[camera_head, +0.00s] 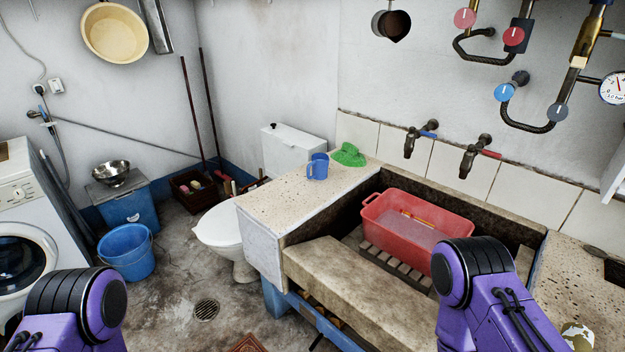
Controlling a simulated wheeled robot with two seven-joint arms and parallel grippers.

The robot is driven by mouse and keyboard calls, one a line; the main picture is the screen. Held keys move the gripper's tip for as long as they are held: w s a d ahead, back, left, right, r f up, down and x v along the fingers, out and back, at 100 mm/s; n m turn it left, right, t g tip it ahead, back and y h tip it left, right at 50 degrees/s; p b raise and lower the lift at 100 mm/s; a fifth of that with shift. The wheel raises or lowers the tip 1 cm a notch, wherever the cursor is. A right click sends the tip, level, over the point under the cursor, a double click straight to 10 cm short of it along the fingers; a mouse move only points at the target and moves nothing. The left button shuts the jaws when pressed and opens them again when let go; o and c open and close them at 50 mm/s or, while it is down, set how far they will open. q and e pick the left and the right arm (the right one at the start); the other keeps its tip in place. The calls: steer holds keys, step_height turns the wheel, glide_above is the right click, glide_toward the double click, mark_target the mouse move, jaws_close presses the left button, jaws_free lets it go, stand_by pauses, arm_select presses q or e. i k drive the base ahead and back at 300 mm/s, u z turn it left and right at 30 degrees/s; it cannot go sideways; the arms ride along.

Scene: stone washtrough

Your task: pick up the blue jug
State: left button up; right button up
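The blue jug (318,167) stands upright on the speckled stone counter (283,203) left of the trough, close to its back edge. A green object (348,155), perhaps a brush or scoop, lies just to the right behind it. My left arm shows at the bottom left and my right arm at the bottom right, both purple with black joints. Neither gripper shows in the picture. Both visible arm parts are well apart from the jug.
A red basin (415,229) holding water sits in the stone trough, right of the jug. Two taps (420,138) stick out above it. A toilet (221,225) stands left of the counter. A blue bucket (128,253) stands on the floor. The counter front is clear.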

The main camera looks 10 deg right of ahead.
mark_target(319, 163)
steer(key=z, duration=0.2)
steer(key=k, duration=0.2)
steer(key=u, duration=0.9)
steer(key=i, duration=0.9)
steer(key=z, duration=0.15)
